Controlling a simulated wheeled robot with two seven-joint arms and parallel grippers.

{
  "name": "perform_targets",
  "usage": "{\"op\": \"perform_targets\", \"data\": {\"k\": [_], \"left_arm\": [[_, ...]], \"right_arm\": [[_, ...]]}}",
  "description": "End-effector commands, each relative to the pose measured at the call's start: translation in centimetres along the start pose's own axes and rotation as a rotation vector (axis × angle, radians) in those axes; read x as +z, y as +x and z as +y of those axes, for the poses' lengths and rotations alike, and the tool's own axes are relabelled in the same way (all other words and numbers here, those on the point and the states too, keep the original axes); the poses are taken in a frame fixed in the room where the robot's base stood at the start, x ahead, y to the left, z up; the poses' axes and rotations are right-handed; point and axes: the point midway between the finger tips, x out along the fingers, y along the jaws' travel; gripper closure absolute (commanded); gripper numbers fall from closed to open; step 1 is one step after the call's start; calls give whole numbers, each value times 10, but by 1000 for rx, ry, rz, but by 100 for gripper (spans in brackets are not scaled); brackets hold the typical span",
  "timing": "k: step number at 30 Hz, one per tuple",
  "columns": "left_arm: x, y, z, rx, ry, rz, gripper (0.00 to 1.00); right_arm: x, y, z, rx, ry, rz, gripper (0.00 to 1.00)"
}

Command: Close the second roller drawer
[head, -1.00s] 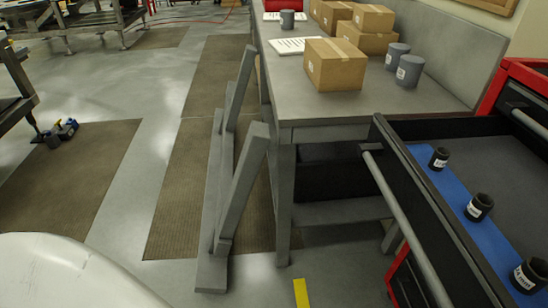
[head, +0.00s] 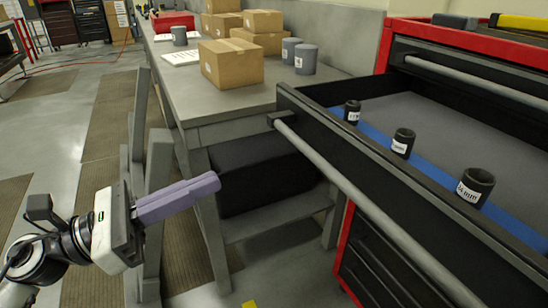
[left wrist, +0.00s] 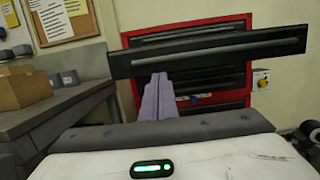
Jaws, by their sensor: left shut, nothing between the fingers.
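A red roller cabinet (head: 348,237) stands at the right with one black drawer (head: 345,170) pulled far out. The drawer has a long grey bar handle (head: 370,212) along its front. Inside are a blue strip and several dark labelled cups, one of them a near cup (head: 474,187). My left gripper (head: 217,182) has purple fingers, shut and empty, left of the drawer front and apart from it. In the left wrist view the fingers (left wrist: 156,90) point toward the open drawer's front (left wrist: 210,52). My right gripper is not in view.
A grey workbench (head: 190,100) with cardboard boxes (head: 232,65) and grey cups (head: 305,60) stands left of the cabinet. A grey upright frame (head: 157,165) is just behind my left gripper. Open floor lies at the left.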

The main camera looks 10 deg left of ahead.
Motion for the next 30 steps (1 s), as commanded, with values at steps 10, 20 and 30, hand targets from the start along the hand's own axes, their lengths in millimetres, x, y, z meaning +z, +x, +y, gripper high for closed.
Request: {"op": "perform_targets", "data": {"k": [10,20,30], "left_arm": [[7,62,1,1,-5,-4,100],[4,116,1,3,-9,-4,100],[0,127,1,4,-10,-2,100]], "right_arm": [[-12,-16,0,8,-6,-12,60],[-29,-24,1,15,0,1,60],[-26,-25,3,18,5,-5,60]]}}
